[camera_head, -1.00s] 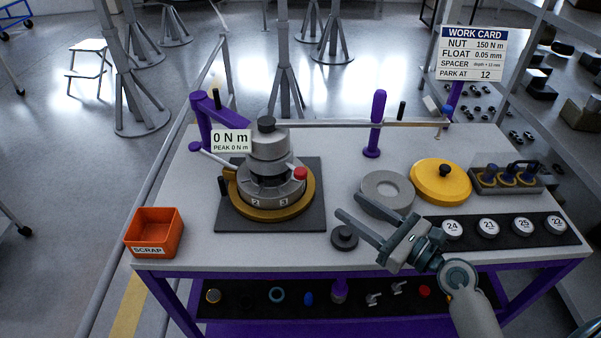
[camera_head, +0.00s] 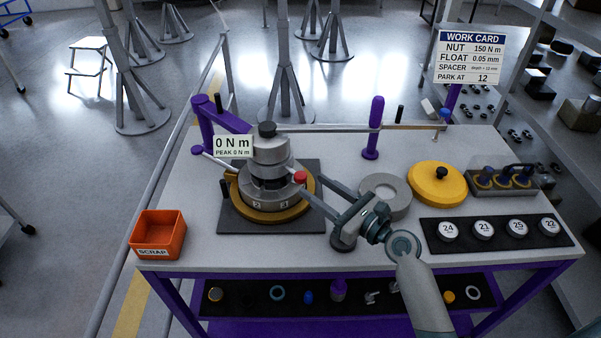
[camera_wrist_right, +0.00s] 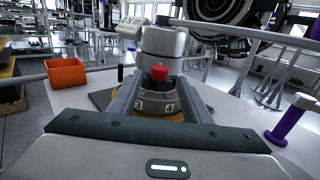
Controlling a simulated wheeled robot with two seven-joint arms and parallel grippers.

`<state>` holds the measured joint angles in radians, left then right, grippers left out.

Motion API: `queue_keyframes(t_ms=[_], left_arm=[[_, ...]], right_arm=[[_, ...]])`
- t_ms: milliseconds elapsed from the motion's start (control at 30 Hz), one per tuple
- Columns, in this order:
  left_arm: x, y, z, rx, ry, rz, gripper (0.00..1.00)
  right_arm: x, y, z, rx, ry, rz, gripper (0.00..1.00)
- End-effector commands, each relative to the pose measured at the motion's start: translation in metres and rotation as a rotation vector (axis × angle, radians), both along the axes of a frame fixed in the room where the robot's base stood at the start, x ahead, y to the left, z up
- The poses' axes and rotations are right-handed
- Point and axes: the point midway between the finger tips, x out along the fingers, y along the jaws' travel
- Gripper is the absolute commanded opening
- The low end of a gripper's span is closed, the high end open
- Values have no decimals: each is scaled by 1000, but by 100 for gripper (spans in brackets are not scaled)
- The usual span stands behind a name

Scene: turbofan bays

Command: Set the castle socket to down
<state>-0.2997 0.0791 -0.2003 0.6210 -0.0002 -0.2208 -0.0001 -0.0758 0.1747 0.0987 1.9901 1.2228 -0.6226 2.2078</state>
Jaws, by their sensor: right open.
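A grey cylindrical socket (camera_head: 270,152) with a black knob on top stands upright over a grey stepped hub (camera_head: 270,184) on a brass-coloured ring (camera_head: 268,214). I take it to be the castle socket; it also shows in the right wrist view (camera_wrist_right: 162,45). A red knob (camera_head: 300,177) sits on the hub's right side, and shows in the wrist view (camera_wrist_right: 159,73). My right gripper (camera_head: 312,186) is open, its fingers pointing at the hub near the red knob. In the wrist view the fingers (camera_wrist_right: 156,98) lie either side of the hub's numbered front. My left gripper is out of view.
A purple arm (camera_head: 222,119) and a readout sign (camera_head: 232,146) stand beside the socket. A grey ring (camera_head: 386,195), a yellow lid (camera_head: 436,183) and a black strip of numbered discs (camera_head: 500,231) lie right. An orange scrap bin (camera_head: 158,235) stands front left.

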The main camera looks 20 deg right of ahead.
Motion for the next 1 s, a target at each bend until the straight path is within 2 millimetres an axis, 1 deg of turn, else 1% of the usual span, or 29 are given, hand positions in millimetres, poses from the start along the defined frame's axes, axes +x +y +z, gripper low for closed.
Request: queue_keyframes(t_ms=[33,200,400,567,833,867,900,967,1000], left_arm=[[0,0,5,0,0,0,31],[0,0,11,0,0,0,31],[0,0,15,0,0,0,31],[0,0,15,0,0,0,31],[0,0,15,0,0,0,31],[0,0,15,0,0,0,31],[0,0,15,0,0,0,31],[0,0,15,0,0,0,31],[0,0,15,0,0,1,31]], right_arm=[[9,5,3,3,-1,0,44],[33,19,2,1,0,1,44],[51,28,1,0,0,0,44],[56,31,0,0,1,0,44],[56,31,0,0,1,0,44],[56,31,0,0,1,0,37],[56,31,0,0,1,0,28],[56,31,0,0,1,0,13],[56,31,0,0,1,0,4]])
